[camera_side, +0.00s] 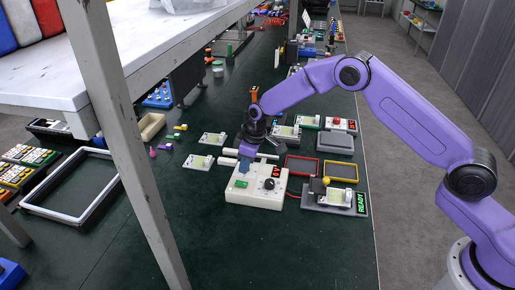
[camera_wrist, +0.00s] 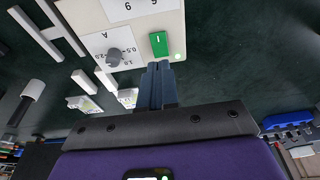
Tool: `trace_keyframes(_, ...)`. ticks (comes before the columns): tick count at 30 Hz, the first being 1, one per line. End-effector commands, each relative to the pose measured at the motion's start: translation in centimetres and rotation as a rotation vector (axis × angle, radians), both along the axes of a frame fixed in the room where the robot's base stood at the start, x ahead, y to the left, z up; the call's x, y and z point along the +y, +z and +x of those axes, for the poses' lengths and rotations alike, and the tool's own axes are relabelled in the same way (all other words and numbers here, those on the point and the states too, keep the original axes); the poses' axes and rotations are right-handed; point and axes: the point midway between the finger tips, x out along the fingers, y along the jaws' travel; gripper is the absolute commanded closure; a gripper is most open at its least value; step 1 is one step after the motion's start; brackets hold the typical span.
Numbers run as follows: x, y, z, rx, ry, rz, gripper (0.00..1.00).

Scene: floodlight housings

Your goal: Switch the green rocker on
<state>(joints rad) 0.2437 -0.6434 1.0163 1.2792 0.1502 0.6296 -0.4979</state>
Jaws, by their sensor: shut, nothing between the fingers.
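The green rocker (camera_wrist: 159,44) sits on a cream-white control box (camera_wrist: 190,12). A small bright pale-green dot (camera_wrist: 178,57) shows beside it. In the side view the rocker (camera_side: 241,184) is on the front left part of the box (camera_side: 255,200). My gripper (camera_wrist: 158,68) is shut and empty, its dark blue fingers side by side. In the wrist view the fingertips are just short of the rocker, near the box edge. In the side view my gripper (camera_side: 244,169) is over the box, behind the rocker. I cannot tell if the tips touch the box.
The box also has a grey knob (camera_wrist: 114,57) and a red display (camera_side: 276,172). A grey unit with a green READY display (camera_side: 361,202) stands to the right. Red and yellow frames (camera_side: 302,166) lie behind it. A shelf post (camera_side: 125,140) stands at left.

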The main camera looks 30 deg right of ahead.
Motion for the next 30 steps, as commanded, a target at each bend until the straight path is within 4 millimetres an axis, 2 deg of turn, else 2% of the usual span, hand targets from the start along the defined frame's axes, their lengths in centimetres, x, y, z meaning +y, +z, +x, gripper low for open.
trace_keyframes(9, -1.9, 5.0, -1.8, -0.001, 0.000, 0.000, 1.00)
trace_keyframes(15, -2.8, 7.2, -2.7, 0.000, -0.001, 0.000, 1.00)
trace_keyframes(21, -3.2, 8.2, -3.1, 0.002, -0.001, -0.001, 1.00)
trace_keyframes(30, -3.3, 8.3, -3.2, 0.003, -0.001, -0.001, 1.00)
